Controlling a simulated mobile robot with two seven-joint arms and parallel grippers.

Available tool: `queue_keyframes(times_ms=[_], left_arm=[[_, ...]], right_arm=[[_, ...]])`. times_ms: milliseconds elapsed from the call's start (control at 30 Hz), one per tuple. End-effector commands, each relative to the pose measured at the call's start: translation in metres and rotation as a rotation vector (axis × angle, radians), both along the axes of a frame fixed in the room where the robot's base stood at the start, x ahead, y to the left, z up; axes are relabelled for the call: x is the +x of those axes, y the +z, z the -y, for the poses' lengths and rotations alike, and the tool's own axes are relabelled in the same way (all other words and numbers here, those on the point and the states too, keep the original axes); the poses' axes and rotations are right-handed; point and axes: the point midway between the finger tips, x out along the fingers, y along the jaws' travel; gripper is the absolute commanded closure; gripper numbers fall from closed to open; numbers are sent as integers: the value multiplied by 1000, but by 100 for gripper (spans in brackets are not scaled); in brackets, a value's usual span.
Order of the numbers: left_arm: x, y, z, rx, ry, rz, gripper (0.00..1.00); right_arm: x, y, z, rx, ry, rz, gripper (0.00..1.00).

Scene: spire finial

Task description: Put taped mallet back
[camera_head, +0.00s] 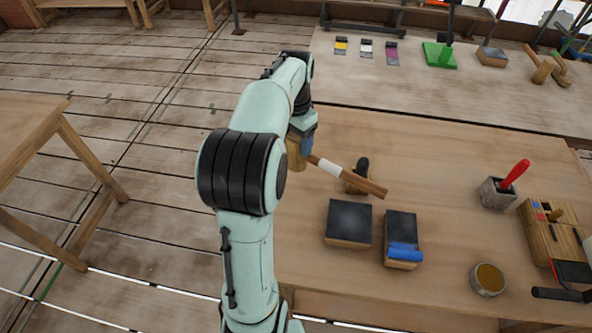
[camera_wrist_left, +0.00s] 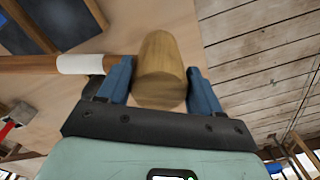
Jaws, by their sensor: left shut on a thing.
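The taped mallet has a wooden head (camera_head: 294,153) and a brown handle with a white tape band (camera_head: 330,167). My left gripper (camera_head: 303,143) is shut on the head at the left side of the near workbench (camera_head: 440,160). In the left wrist view, the head (camera_wrist_left: 158,70) sits between the two blue fingers, and the handle with its white band (camera_wrist_left: 80,64) runs to the left. The handle passes over or beside a small wooden block with a dark upright piece (camera_head: 361,166). I cannot tell whether the mallet touches the bench. My right gripper is not in view.
Two dark-topped blocks (camera_head: 348,221) stand near the front, one with a blue roll (camera_head: 405,252). A grey cup with a red-handled tool (camera_head: 497,191), a round tin (camera_head: 488,280) and a wooden caddy (camera_head: 540,235) stand right. Another mallet (camera_head: 544,70) lies on the back bench. The near bench's middle is clear.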

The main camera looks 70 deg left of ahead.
Motion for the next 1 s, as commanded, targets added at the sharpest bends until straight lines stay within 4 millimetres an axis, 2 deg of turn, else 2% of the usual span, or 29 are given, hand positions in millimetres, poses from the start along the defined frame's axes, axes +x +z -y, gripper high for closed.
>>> queue_keyframes(times_ms=[33,100,200,467,633,767,1000], left_arm=[[-1,-15,0,-3,1,-3,78],[-1,-31,0,-2,1,-2,78],[0,-49,0,-1,1,0,78],[0,-71,0,0,0,1,78],[0,-97,0,-1,0,0,78],[1,-106,-1,2,0,1,78],[1,-106,-1,2,-1,2,78]], right_arm=[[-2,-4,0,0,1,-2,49],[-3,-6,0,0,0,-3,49],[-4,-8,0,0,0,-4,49],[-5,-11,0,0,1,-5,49],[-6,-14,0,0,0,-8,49],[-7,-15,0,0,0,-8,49],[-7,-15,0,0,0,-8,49]])
